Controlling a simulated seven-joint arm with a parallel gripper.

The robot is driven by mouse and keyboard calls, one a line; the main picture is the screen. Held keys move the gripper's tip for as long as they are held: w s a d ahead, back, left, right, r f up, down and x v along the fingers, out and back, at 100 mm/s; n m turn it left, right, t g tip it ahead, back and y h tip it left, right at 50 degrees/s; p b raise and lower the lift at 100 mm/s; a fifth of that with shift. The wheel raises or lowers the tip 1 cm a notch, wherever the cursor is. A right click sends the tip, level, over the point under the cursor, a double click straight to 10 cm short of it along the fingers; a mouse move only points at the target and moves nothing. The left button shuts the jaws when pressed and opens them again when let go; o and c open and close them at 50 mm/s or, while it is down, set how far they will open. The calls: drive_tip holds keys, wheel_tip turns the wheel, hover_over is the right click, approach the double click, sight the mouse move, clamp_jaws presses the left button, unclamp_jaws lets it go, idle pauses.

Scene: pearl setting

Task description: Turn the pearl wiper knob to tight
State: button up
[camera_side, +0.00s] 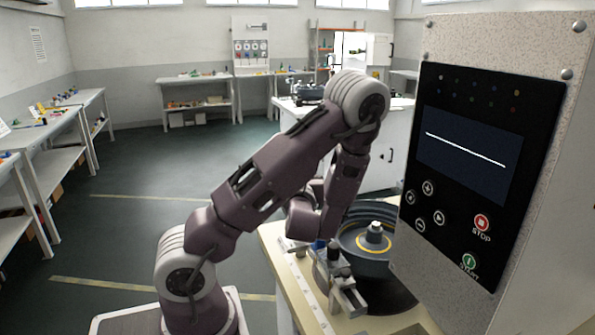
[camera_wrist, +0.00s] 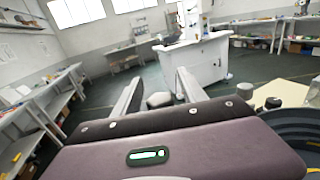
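In the wrist view, the two fingers of my gripper (camera_wrist: 157,84) stand apart. A small grey rounded piece (camera_wrist: 159,99) shows between them, partly hidden by my gripper body; it may be the wiper knob, but I cannot tell whether the fingers touch it. No tight marking is readable. In the side view my gripper hides whatever is directly beneath it.
A control panel (camera_side: 468,170) with STOP and START buttons rises at the right. Open floor lies left.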

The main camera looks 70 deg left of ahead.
wheel_tip(320, 180, up, 10)
idle(0.5)
